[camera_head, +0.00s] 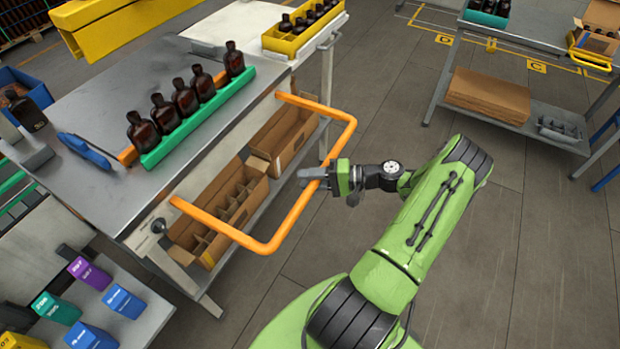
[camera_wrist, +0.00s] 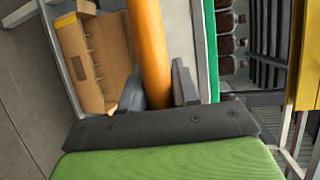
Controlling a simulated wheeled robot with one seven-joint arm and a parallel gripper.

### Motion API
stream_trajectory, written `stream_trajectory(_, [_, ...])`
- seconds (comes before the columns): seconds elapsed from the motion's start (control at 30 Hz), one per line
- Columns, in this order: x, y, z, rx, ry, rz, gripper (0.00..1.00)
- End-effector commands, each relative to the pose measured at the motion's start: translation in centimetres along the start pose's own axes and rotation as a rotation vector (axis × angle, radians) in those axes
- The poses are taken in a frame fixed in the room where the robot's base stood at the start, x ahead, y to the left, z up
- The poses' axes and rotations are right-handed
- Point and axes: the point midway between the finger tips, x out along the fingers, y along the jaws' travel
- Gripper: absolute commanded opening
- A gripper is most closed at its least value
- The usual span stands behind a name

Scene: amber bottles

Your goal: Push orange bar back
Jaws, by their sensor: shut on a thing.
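The orange bar (camera_head: 297,214) is a U-shaped handle that stands out from the front of the metal table (camera_head: 120,85). My gripper (camera_head: 313,174) is shut on the long outer part of the bar, right of its middle in the head view. In the wrist view the orange bar (camera_wrist: 149,50) runs between the two dark fingers of my gripper (camera_wrist: 158,88). A green rack (camera_head: 195,121) with several amber bottles (camera_head: 184,97) stands on the table behind the bar.
Open cardboard boxes (camera_head: 222,207) sit on the shelf below the tabletop. A yellow crate (camera_head: 290,38) with bottles stands at the table's far end. Another table (camera_head: 520,45) stands at the upper right. The grey floor (camera_head: 500,240) at the right is clear.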

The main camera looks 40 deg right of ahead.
Motion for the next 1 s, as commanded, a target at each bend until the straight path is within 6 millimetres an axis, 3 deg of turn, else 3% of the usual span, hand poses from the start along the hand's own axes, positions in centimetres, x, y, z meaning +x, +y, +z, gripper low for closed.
stream_trajectory(0.37, [1.5, -0.2, -0.6, -0.002, -0.002, 0.0, 0.0])
stream_trajectory(1.0, [11.7, -2.4, -4.8, -0.005, -0.002, -0.002, 0.0])
